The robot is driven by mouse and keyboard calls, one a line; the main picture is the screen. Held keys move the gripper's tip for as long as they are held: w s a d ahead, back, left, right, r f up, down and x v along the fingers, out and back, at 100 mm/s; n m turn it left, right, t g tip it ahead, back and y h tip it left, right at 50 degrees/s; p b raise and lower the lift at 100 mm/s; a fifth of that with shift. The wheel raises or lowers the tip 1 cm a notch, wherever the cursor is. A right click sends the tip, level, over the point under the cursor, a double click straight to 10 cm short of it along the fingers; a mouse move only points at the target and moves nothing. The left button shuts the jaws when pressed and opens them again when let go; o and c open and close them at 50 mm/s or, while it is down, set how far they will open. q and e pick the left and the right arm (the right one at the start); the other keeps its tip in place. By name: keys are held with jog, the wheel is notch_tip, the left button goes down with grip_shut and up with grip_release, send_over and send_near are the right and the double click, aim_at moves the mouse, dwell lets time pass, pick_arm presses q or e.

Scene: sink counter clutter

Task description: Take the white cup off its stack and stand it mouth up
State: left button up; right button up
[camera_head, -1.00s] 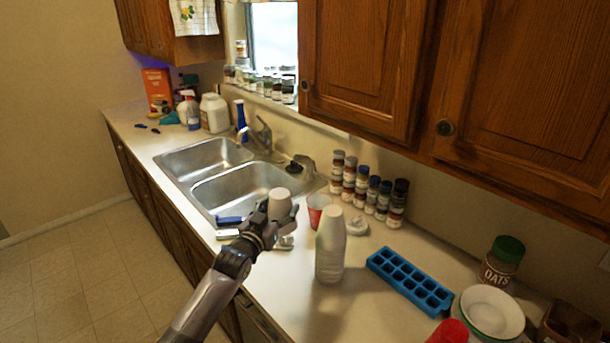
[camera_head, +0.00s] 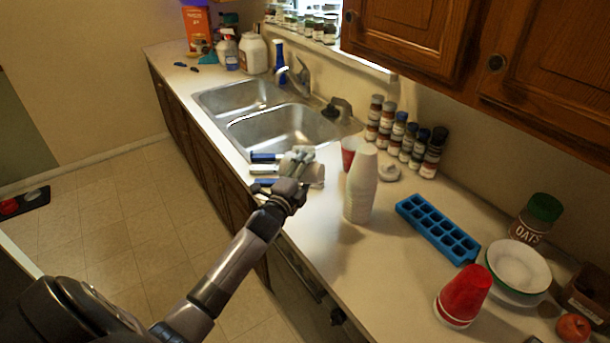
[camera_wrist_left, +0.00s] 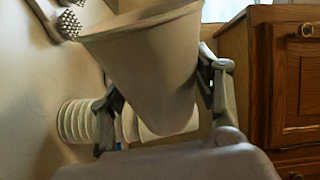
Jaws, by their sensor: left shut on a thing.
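The white cup (camera_wrist_left: 150,60) is between the two fingers of my left gripper (camera_wrist_left: 160,95), which also shows in the head view (camera_head: 297,170). In the wrist view the cup is tipped onto its side, mouth facing away from the stack's axis. The cup is hard to make out in the head view. The stack of white cups (camera_head: 361,190) stands mouth down on the counter, to the right of my gripper. Its rims show partly behind a finger in the wrist view (camera_wrist_left: 76,122). My right gripper is not in view.
A red cup (camera_head: 349,147) stands just behind the stack. Small blue and white items (camera_head: 263,169) lie beside my gripper at the sink (camera_head: 280,128). Spice jars (camera_head: 408,142), a blue ice tray (camera_head: 437,229) and another red cup (camera_head: 464,296) are farther right. Counter in front of the stack is clear.

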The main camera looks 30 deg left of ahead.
pick_arm(q)
jog(key=m, duration=0.2)
jog(key=f+m+b, duration=0.1)
jog(key=m, duration=0.2)
jog(key=m+b, duration=0.1)
jog(key=m, duration=0.2)
jog(key=shift+f, duration=0.1)
jog(key=m, duration=0.4)
jog(key=shift+a, duration=0.15)
jog(key=m, duration=0.4)
jog(key=shift+a+m, duration=0.2)
jog(key=shift+m, duration=0.1)
jog(key=m, duration=0.3)
jog(key=shift+a+m, duration=0.15)
jog(key=shift+m, duration=0.15)
notch_tip(320, 180, down, 12)
jog(key=b, duration=1)
jog(key=shift+r+b, duration=0.2)
jog(key=shift+b, duration=0.15)
jog(key=shift+f+b, duration=0.75)
jog(key=shift+s+f+b, duration=0.1)
jog(key=shift+f+b, duration=0.35)
jog(key=shift+f, duration=0.05)
